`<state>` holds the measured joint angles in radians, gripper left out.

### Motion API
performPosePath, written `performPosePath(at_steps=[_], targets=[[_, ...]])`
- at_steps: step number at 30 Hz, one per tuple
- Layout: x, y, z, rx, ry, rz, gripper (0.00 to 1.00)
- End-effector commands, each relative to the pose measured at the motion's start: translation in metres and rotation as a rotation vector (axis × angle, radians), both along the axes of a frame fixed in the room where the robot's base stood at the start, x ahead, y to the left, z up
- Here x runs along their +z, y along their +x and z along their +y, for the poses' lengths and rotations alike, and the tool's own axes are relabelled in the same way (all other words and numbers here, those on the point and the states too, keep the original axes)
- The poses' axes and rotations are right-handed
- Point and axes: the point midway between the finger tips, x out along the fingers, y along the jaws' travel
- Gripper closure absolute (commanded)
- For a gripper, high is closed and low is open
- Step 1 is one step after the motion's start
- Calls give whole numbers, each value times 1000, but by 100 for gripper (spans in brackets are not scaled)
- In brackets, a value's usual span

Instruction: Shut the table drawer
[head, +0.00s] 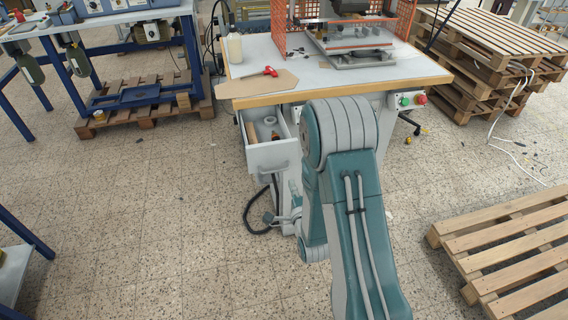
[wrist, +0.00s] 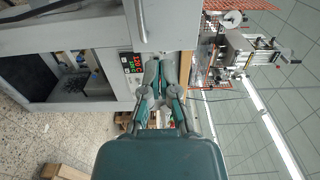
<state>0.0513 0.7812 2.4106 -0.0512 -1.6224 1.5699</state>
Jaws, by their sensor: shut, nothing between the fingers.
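The table (head: 310,82) has a pale top with a wooden edge. Its grey drawer (head: 270,155) stands open under the left side of the top, handle toward me. A tan block, a round grey item and a small brown item lie inside. In the head view my arm stands just right of the drawer and hides my gripper. I cannot tell the drawer clearly in that sideways view, nor any contact.
A white bottle (head: 235,48) and a red-handled tool (head: 263,72) are on the table by a press with orange guards (head: 283,22). Pallets stand at right (head: 515,245) and back right (head: 485,50). A black cable lies below the drawer.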

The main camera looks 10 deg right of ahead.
Motion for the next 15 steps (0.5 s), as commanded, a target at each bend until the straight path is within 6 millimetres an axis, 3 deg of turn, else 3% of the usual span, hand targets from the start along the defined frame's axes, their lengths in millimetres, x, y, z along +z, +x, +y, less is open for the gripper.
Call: performPosePath(at_steps=[9, 15], targets=[[1, 61, 0, 0, -1, -3, 100], [0, 90, 0, 0, -1, 0, 100]])
